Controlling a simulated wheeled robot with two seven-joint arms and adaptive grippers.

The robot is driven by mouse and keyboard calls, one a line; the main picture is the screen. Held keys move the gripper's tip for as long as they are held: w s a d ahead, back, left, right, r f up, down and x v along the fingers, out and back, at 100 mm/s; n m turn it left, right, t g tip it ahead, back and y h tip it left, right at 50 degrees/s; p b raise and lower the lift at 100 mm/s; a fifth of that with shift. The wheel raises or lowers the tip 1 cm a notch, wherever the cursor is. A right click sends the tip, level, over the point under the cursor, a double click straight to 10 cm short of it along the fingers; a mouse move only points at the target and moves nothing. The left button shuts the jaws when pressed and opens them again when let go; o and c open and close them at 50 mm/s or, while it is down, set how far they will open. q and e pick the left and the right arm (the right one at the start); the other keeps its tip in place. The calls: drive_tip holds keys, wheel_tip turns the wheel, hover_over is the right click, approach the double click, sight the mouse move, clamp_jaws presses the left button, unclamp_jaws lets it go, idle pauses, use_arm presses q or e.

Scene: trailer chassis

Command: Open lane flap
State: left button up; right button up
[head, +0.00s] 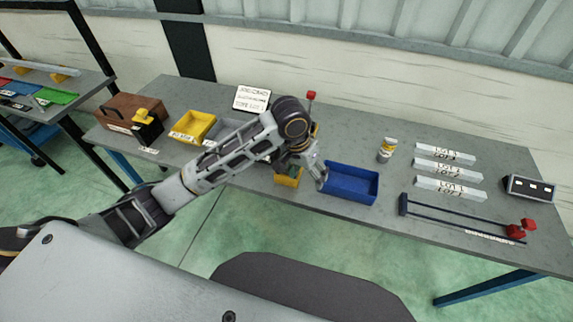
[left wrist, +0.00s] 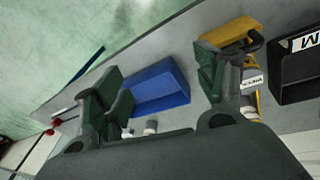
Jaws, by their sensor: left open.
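I cannot tell for sure which part is the lane flap. A red-topped post (head: 311,95) rises behind my left wrist, and its lower part is hidden. My left gripper (head: 305,174) points down over the table at the left end of the blue bin (head: 350,184), its fingers apart with nothing seen between them. A yellow piece (head: 288,181) shows below it, partly covered. In the left wrist view the two fingers (left wrist: 165,95) are spread, with the blue bin (left wrist: 160,85) between them and a yellow part (left wrist: 232,33) beyond the right finger. My right gripper is not seen.
A yellow bin (head: 193,127) and a brown toolbox (head: 128,112) stand left. Right are a small jar (head: 387,150), white labelled bars (head: 445,168), a dark two-rail track (head: 455,217) with red blocks (head: 517,230), and a panel box (head: 530,187). Bare table shows between the jar and bars.

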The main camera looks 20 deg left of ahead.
use_arm(q)
drive_tip(key=w+a+r+n+g+y, duration=0.1)
drive_tip(key=w+a+r+n+y, duration=0.1)
drive_tip(key=w+a+r, duration=0.3)
wheel_tip(320, 180, up, 4)
drive_tip(key=a+n, duration=0.1)
drive_tip(key=a, duration=0.2)
drive_tip(key=shift+w+r, duration=0.1)
idle(0.5)
drive_tip(key=p, duration=0.1)
hover_over(286, 177)
drive_tip(key=f, duration=1.2)
drive_tip(key=shift+w+f, duration=0.15)
drive_tip(key=shift+w, duration=0.05)
drive_tip(key=shift+f, duration=0.8)
drive_tip(key=shift+c, duration=0.5)
